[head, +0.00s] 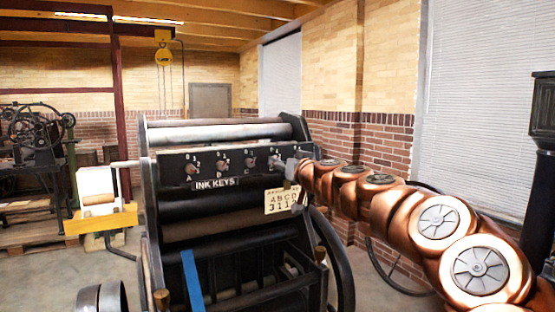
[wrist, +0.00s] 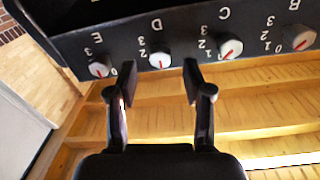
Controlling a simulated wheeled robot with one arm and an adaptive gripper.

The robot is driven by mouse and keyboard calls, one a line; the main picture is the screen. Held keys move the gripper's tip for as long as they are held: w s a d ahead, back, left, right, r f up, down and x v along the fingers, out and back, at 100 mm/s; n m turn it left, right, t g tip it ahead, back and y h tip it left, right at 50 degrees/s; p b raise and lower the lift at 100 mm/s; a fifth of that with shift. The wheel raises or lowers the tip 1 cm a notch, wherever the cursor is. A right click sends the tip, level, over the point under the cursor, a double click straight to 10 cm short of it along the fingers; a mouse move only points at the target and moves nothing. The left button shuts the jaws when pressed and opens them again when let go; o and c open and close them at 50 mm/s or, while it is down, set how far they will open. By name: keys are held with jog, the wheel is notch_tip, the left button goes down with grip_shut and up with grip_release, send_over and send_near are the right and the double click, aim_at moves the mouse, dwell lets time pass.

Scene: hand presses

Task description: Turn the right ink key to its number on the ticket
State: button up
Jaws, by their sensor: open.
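The black press panel (head: 172,170) carries a row of ink keys, pale round knobs with red marks. In the wrist view, labels E, D, C and B run left to right: the E key (wrist: 99,67), D key (wrist: 159,58), C key (wrist: 230,46) and B key (wrist: 299,38). My gripper (wrist: 159,78) is open, with its fingertips left and right of the D key and nothing held. In the head view, my gripper (head: 291,166) is at the panel's right end and hides keys there. The ticket (head: 279,200) below reads ABCD over 311; its right edge is unclear.
The press rollers (head: 215,133) lie above the panel, and a dark flywheel (head: 340,265) is at its right. A blue strip (head: 191,280) hangs at the front. Grey floor is open at the left.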

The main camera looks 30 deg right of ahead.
jog(key=shift+w+d+p, duration=0.2)
jog(key=shift+w+p, duration=0.15)
jog(key=shift+w, duration=1.45)
jog(key=shift+c, duration=0.2)
grip_shut()
